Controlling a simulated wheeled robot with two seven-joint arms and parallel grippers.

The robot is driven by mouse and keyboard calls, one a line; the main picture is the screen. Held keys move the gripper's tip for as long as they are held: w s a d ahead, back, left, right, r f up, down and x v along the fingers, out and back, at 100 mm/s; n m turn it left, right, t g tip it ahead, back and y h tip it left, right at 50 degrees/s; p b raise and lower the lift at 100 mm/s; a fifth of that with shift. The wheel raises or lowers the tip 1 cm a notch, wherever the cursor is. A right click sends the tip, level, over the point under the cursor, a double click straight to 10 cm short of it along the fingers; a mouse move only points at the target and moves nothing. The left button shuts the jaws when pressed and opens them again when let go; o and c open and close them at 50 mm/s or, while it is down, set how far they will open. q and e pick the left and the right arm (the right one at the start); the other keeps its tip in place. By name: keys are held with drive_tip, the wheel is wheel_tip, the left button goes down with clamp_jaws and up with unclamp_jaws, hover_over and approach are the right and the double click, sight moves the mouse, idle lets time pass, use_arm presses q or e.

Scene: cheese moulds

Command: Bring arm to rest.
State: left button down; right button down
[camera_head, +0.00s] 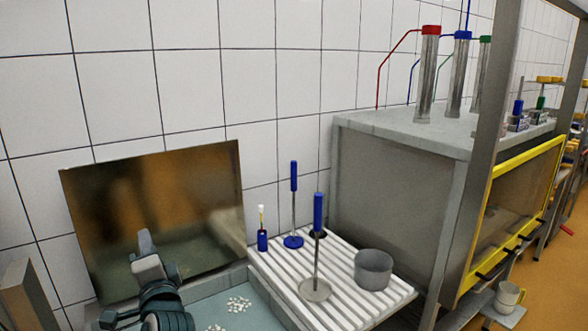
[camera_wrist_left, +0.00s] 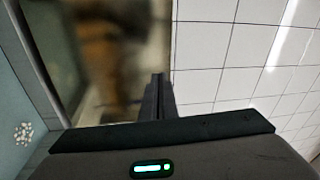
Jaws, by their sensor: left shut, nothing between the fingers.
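My left gripper (camera_head: 145,241) is at the lower left of the head view, pointing up in front of a brownish reflective panel (camera_head: 190,185). In the left wrist view its fingers (camera_wrist_left: 158,92) are together with nothing between them. They show against the edge of the panel and the white tiled wall (camera_wrist_left: 215,48). My right gripper is in neither view.
A basin (camera_head: 262,303) with white crumbs lies right of my left arm. The ribbed drainboard (camera_head: 345,310) beside it holds a grey pot (camera_head: 373,269), two blue-handled tools (camera_head: 318,212) and a small blue holder (camera_head: 262,240). A large grey cabinet (camera_head: 390,180) stands right.

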use_arm(q)
drive_tip(key=s+d+f+n+g+h, duration=0.1)
drive_tip(key=s+f+g+h, duration=0.1)
drive_tip(key=s+f, duration=0.5)
drive_tip(key=s+d+f+n+g+h, duration=0.1)
drive_tip(key=s+f+n+g+h, duration=0.15)
drive_tip(key=f, duration=0.85)
drive_tip(key=s+d+f+g+h, duration=0.1)
drive_tip(key=s+f+g, duration=0.1)
drive_tip(key=s+f, duration=0.5)
drive_tip(key=s+d+f+n+g+h, duration=0.25)
drive_tip(key=s+f, duration=0.55)
drive_tip(key=s, duration=0.4)
drive_tip(key=s+d+f+n+g+h, duration=0.2)
drive_tip(key=s+d+f+g, duration=0.2)
drive_tip(key=s+f, duration=0.65)
wheel_tip(320, 180, down, 26)
drive_tip(key=s+g+b, duration=0.1)
drive_tip(key=s+b, duration=0.1)
drive_tip(key=s+a+f+g, duration=0.1)
drive_tip(key=s+f, duration=0.8)
drive_tip(key=f, duration=0.1)
drive_tip(key=s+a+f+b, duration=0.1)
drive_tip(key=s+a+f, duration=0.1)
drive_tip(key=s+f, duration=0.8)
drive_tip(key=shift+a+f+g+b, duration=0.3)
drive_tip(key=shift+f+g, duration=0.1)
drive_tip(key=shift+f, duration=0.2)
